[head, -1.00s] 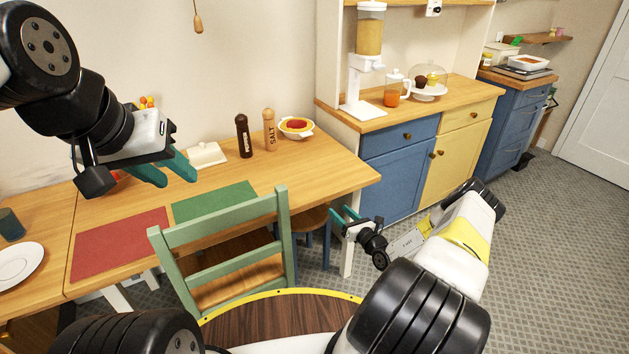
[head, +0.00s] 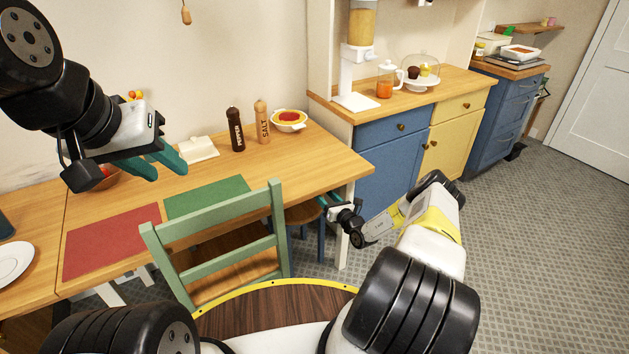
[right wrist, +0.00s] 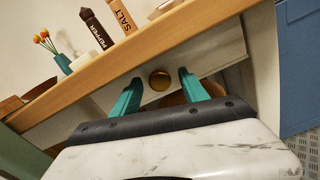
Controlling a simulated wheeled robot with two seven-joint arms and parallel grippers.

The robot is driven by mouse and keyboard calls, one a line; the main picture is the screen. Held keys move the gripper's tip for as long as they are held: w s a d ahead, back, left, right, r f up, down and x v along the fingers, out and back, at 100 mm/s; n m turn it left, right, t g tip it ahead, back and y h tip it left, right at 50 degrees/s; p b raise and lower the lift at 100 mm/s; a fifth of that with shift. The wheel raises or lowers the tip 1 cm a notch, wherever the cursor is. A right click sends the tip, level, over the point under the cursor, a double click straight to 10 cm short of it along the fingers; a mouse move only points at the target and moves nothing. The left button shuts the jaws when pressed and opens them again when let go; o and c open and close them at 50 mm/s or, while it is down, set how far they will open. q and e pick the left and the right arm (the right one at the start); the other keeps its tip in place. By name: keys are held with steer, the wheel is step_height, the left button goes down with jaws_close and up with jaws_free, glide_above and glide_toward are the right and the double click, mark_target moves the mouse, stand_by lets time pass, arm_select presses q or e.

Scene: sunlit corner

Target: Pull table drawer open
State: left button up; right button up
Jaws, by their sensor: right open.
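The wooden table (head: 330,158) stands ahead. In the head view my right gripper (head: 327,203) is at the table's right front corner, where the knob is hidden. My left gripper (head: 158,166) is open and empty above the table's back left part.
A green chair (head: 215,262) stands against the table's front, left of my right gripper. A stool (head: 303,214) is under the table. A pepper mill (head: 236,130), salt mill (head: 262,122) and pie dish (head: 289,121) stand on top. A blue cabinet (head: 392,170) stands to the right.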

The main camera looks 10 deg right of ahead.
jaws_close()
stand_by(1.3)
